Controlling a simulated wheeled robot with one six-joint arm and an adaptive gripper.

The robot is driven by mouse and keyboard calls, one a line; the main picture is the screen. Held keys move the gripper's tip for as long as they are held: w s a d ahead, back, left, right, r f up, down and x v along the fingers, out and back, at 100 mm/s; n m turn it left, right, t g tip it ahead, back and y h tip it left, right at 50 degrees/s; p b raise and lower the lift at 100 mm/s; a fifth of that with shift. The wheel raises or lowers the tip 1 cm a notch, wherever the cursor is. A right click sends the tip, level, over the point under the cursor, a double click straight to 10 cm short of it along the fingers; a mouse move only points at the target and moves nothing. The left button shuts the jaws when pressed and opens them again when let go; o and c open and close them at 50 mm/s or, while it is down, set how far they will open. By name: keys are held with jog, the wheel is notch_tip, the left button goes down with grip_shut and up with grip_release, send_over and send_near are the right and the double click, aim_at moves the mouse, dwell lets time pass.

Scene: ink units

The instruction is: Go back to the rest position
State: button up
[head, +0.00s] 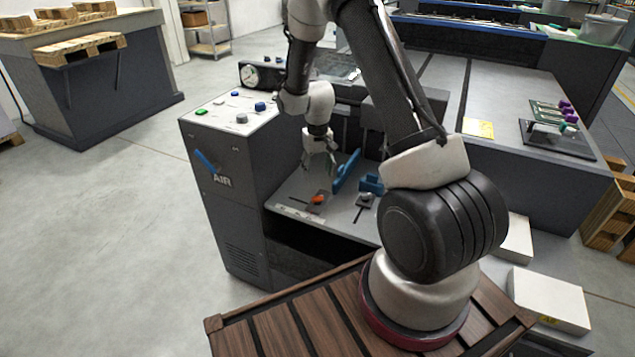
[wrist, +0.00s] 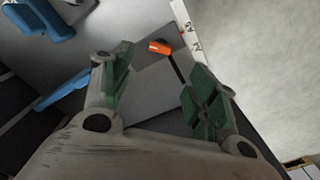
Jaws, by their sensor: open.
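My gripper (head: 318,152) hangs fingers down over the low grey shelf (head: 290,196) of the machine in the head view. In the wrist view my gripper (wrist: 158,92) has its two green-padded fingers spread apart with nothing between them. An orange-handled lever (head: 318,198) lies on the shelf below and a little apart from the fingers. The lever also shows in the wrist view (wrist: 160,47), beyond the fingertips. Blue parts (head: 347,170) stand on the shelf to the right of my gripper.
A grey cabinet (head: 222,180) marked AIR, with coloured buttons and a gauge (head: 249,77) on top, stands left of my gripper. A second blue-handled lever (head: 370,184) is on the shelf at the right. Open floor (head: 95,230) lies to the left.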

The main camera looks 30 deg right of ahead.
jog(key=shift+r, duration=0.6)
jog(key=shift+s, duration=0.15)
jog(key=s+g, duration=0.2)
jog(key=s, duration=0.5)
jog(key=s+r+t, duration=0.2)
jog(key=s+r, duration=0.6)
jog(key=r, duration=0.3)
jog(key=s+r+n+t, duration=0.1)
jog(key=s+r+t, duration=0.1)
jog(key=s+r, duration=0.6)
jog(key=s+r+t, duration=0.2)
jog(key=s+r, duration=0.6)
jog(key=r, duration=0.5)
jog(key=shift+a+r+n, duration=0.25)
jog(key=shift+r+n, duration=0.05)
jog(key=shift+r, duration=0.05)
